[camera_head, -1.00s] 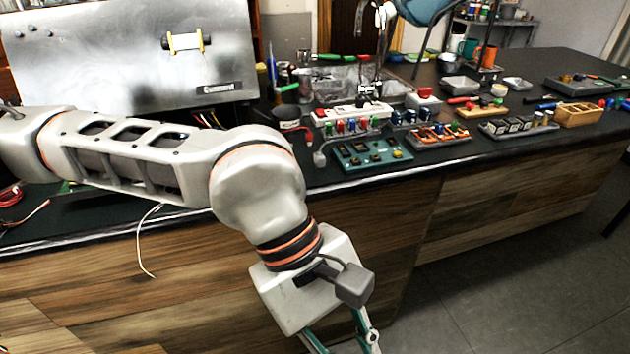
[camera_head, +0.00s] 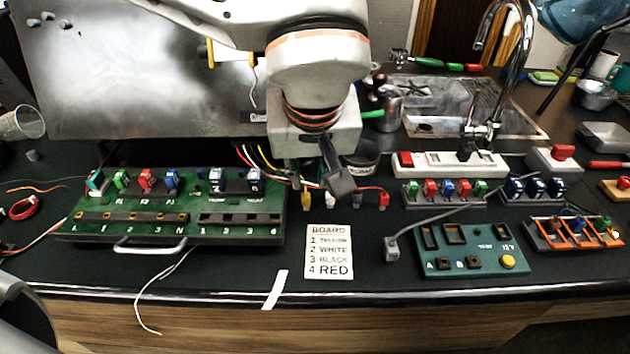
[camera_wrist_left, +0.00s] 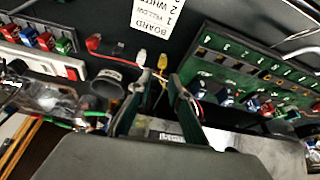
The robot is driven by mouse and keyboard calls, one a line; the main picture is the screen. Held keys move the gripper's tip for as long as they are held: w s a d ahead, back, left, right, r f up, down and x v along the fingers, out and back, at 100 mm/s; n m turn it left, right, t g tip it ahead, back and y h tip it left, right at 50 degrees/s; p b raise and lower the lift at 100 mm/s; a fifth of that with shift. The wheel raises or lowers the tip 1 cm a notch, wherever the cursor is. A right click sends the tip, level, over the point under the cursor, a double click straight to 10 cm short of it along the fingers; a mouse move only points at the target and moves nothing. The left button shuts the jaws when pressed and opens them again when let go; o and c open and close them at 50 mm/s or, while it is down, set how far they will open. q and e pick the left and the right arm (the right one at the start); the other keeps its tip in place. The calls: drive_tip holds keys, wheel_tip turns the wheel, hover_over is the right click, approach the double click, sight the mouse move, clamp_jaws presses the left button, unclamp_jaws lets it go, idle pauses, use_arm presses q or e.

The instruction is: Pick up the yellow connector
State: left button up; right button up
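The yellow connector (camera_head: 306,199) lies at the end of a yellow wire on the dark bench, just right of the green terminal board (camera_head: 180,241). It also shows in the left wrist view (camera_wrist_left: 163,59), just beyond the fingertips. My left gripper (camera_wrist_left: 157,84) is open and empty, pointing down over the wires, with its two fingers spread. In the head view its wrist and camera housing mostly hide the fingers. A white connector (camera_wrist_left: 141,50) lies close beside the yellow one. My right gripper is in neither view now.
A red connector (camera_head: 384,200) and a dark cup (camera_head: 361,157) are to the right of the gripper. A printed board card (camera_head: 329,265) lies in front. A teal panel (camera_head: 472,262) stands farther right. A metal plate (camera_head: 150,80) rises behind.

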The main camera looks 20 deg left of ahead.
sight(306, 196)
use_arm(q)
drive_tip(key=shift+s+x, duration=0.2)
drive_tip(key=shift+x, duration=0.85)
drive_tip(key=shift+w+a+f, duration=0.1)
drive_tip(key=shift+f, duration=0.2)
drive_tip(key=b+x, duration=0.1)
drive_tip(key=x, duration=0.4)
drive_tip(key=shift+a, duration=0.15)
drive_tip(key=shift+w+r, duration=0.1)
clamp_jaws()
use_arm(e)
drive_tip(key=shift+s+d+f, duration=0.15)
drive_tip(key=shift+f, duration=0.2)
